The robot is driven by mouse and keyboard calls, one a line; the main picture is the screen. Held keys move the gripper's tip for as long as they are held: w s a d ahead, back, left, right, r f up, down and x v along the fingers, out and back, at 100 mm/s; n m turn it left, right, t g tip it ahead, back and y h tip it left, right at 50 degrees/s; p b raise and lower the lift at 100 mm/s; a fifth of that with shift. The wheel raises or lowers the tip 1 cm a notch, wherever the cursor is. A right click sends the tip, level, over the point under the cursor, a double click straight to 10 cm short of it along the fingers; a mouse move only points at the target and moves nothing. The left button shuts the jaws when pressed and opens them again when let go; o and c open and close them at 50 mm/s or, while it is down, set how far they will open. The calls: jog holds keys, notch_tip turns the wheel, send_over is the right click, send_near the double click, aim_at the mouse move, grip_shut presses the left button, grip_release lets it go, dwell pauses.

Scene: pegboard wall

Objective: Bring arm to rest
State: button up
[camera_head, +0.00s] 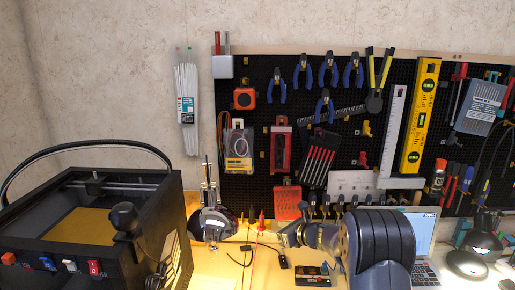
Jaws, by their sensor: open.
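My arm comes up from the bottom edge right of centre, with a large dark ribbed joint in front. It reaches left over the workbench (222,262). My gripper (288,237) is at the left end of the grey links, small and partly hidden by them. It is open, and I see nothing held in it. It is above the lit bench, in front of the lower part of the pegboard (255,212); its exact gap to the things around it cannot be told.
A black open-topped machine (90,225) fills the left. A dark and white device with thin upright rods (213,222) stands left of my gripper. Red and black cables lie nearby. A laptop (424,240) and lamp (485,240) are right of my arm. Tools hang on the pegboard.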

aim_at(260, 225)
jog(key=p+x, duration=0.1)
jog(key=x, duration=0.7)
jog(key=shift+w+a+p, duration=0.25)
jog(key=shift+a+p, duration=0.05)
jog(key=shift+w+a, duration=0.1)
jog(key=shift+w, duration=0.1)
notch_tip(260, 225, up, 10)
jog(key=shift+s+r, duration=0.1)
jog(key=shift+s+f+n+g+y+b, duration=0.3)
jog(key=shift+s+f+n+b, duration=0.1)
jog(key=shift+s+f, duration=1.2)
jog(key=shift+r, duration=0.1)
